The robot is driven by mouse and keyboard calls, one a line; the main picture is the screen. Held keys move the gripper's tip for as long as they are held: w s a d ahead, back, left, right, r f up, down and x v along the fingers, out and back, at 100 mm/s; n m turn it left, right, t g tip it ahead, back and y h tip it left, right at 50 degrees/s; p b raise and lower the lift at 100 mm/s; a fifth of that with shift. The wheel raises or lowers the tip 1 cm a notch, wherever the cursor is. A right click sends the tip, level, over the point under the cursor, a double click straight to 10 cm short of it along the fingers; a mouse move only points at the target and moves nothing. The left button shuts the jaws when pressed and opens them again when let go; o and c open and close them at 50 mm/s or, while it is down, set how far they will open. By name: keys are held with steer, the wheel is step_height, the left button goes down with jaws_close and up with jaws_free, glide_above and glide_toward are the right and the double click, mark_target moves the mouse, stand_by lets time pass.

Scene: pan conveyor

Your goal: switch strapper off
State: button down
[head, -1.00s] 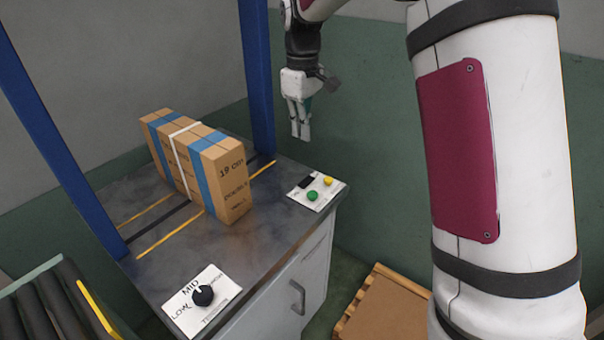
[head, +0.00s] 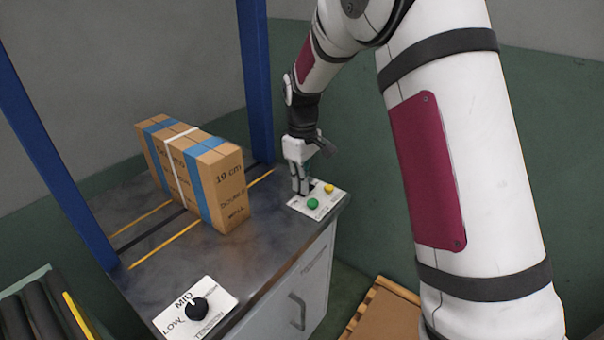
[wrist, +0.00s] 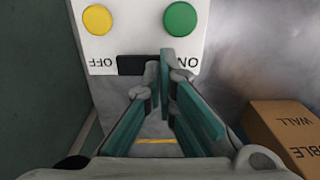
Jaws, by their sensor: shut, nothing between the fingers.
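In the wrist view the rocker sits between the upside-down words OFF at left and ON at right. My gripper (head: 301,190) is shut and empty, pointing down at the rocker. In the wrist view its fingertips (wrist: 165,62) overlap the rocker's ON end and hide it. I cannot tell whether they touch it, nor which way the rocker is tipped.
A strapped cardboard box (head: 196,175) stands on the strapper table (head: 240,256), left of my gripper, between blue posts (head: 256,85). A black tension knob (head: 197,308) is at the front. Rollers (head: 38,312) lie at lower left, a pallet (head: 385,312) at lower right.

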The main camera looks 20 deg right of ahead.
steer(key=shift+f, duration=0.15)
steer(key=shift+s+a+f+t+h, duration=0.15)
steer(key=shift+f+t+h, duration=0.15)
steer(key=shift+f+h, duration=0.1)
steer(key=shift+r, duration=0.1)
steer(key=shift+d, duration=0.2)
steer(key=shift+w+d+r, duration=0.4)
steer(key=shift+w+d, duration=0.1)
steer(key=shift+p, duration=0.3)
step_height(320, 180, up, 14)
steer(key=s+a+p, duration=0.1)
steer(key=a+p, duration=0.1)
steer(key=p, duration=0.2)
steer(key=shift+s+a+f, duration=0.2)
steer(key=shift+s, duration=0.15)
